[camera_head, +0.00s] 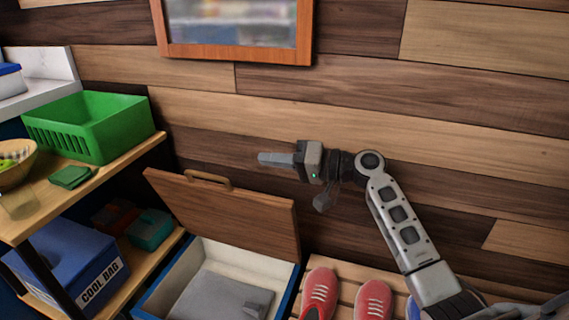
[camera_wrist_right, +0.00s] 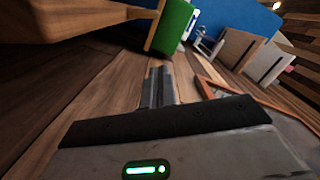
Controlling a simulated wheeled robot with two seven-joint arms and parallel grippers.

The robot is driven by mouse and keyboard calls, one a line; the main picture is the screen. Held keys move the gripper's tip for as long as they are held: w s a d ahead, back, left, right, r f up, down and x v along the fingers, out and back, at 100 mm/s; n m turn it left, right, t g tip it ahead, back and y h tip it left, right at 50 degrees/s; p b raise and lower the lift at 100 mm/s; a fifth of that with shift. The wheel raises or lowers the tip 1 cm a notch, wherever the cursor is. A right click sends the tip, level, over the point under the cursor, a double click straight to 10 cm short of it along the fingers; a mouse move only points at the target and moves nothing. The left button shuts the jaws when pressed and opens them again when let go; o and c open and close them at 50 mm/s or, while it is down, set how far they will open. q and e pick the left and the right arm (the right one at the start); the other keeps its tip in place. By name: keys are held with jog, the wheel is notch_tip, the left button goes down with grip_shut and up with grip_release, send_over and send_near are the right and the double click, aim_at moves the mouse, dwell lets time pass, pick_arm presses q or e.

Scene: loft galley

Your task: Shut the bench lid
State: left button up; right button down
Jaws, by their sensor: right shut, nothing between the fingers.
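The bench lid (camera_head: 235,212) is a brown wooden panel with a wooden handle (camera_head: 208,180) on its top edge. It stands raised at the back of the open bench box (camera_head: 275,268), which has a pale inside and blue edges. A folded grey item (camera_head: 222,296) lies in the box. My right gripper (camera_head: 262,159) is shut and empty, pointing left, above and to the right of the handle and apart from it. Its shut fingers also show in the right wrist view (camera_wrist_right: 160,86). My left gripper is not in view.
Left of the bench, wooden shelves hold a green basket (camera_head: 92,127), a green cloth (camera_head: 71,177) and a blue cool bag (camera_head: 68,265). Red shoes (camera_head: 319,294) stand on a slatted rack right of the bench. A framed picture (camera_head: 235,52) hangs on the plank wall behind.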

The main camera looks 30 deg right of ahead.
aim_at(243, 190)
jog(key=a, duration=0.2)
jog(key=w+a+f, duration=0.1)
jog(key=a+f, duration=0.1)
jog(key=a, duration=0.1)
jog(key=shift+w+a, duration=0.3)
jog(key=shift+w, duration=0.1)
jog(key=shift+s+a+f, duration=0.25)
jog(key=shift+a, duration=0.1)
